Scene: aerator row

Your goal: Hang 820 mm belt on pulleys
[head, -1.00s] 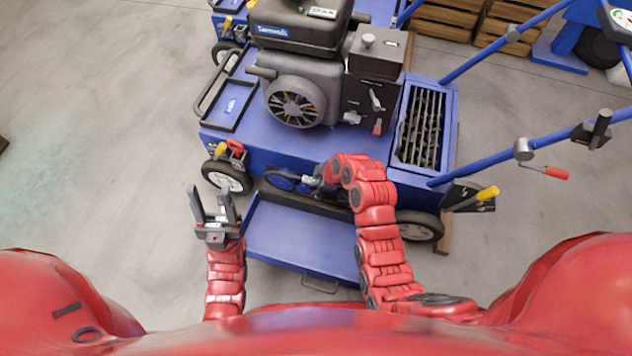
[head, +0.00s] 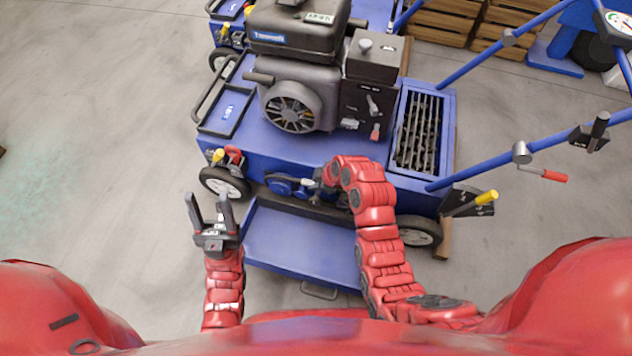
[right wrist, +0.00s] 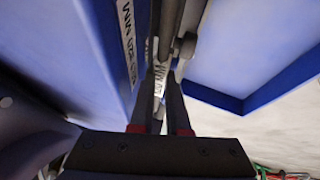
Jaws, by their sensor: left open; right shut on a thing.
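The blue pulleys (head: 280,187) sit low on the near side of the blue machine (head: 260,145), left of my right gripper (head: 316,184). In the right wrist view my right gripper (right wrist: 160,120) is shut on a narrow piece with white lettering, which looks like the belt (right wrist: 156,76). Most of the belt is hidden, and I cannot tell whether it lies around the pulleys. My left gripper (head: 210,215) is open and empty, left of the tray, fingers pointing away from me.
A blue tray (head: 300,248) with a handle juts out below the machine, between my arms. A black engine (head: 300,75) stands on top. A wheel (head: 224,184) is just beyond my left gripper. Blue handlebars rise at right. The floor at left is clear.

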